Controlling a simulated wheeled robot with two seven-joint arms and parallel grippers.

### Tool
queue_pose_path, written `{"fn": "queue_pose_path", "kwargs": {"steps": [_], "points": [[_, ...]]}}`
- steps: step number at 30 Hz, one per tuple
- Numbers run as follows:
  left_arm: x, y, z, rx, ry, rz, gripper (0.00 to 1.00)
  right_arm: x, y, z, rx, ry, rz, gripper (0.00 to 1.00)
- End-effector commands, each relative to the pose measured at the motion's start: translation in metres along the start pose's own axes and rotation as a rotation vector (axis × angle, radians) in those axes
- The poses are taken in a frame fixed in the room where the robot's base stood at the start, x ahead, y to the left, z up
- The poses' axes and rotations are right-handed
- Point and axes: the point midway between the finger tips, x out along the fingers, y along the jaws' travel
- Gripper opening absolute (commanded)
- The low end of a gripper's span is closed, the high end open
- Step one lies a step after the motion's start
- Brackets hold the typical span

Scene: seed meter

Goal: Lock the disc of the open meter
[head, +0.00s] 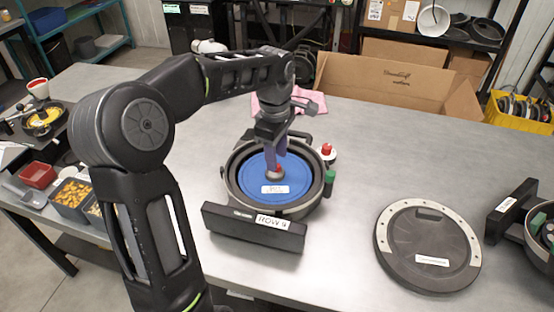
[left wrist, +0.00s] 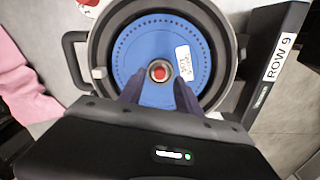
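The open meter (head: 232,190) stands on the grey table with its ROW 9 plate facing the front. A blue disc (head: 290,175) with a white label lies flat inside its round housing; the disc also shows in the left wrist view (left wrist: 150,45). A hub with a red centre (left wrist: 159,71) is at the disc's middle. My left gripper (head: 274,165) points down over the hub. In the left wrist view its two dark fingers (left wrist: 159,92) are apart, one on each side just below the hub, with nothing between their tips. My right gripper is out of view.
A round grey lid (head: 415,262) lies on the table to the right, near another meter (head: 540,225) at the right edge. Bins (head: 72,195) stand at left.

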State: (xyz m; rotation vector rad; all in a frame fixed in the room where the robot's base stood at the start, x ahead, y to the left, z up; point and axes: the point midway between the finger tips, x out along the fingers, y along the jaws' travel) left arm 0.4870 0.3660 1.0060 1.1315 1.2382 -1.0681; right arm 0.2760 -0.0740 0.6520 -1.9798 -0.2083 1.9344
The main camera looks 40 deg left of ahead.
Motion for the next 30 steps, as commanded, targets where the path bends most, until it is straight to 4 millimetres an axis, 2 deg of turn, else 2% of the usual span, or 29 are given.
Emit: {"fn": "queue_pose_path", "kwargs": {"steps": [6, 15, 30], "points": [[0.023, 0.000, 0.000, -0.001, 0.000, 0.000, 0.40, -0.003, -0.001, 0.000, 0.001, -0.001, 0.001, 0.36], [0.025, 0.001, 0.000, 0.000, 0.000, 0.002, 0.40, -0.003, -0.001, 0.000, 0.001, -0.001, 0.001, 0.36], [0.025, 0.001, 0.000, -0.001, 0.000, 0.002, 0.00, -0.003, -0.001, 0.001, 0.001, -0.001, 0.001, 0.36]]}}
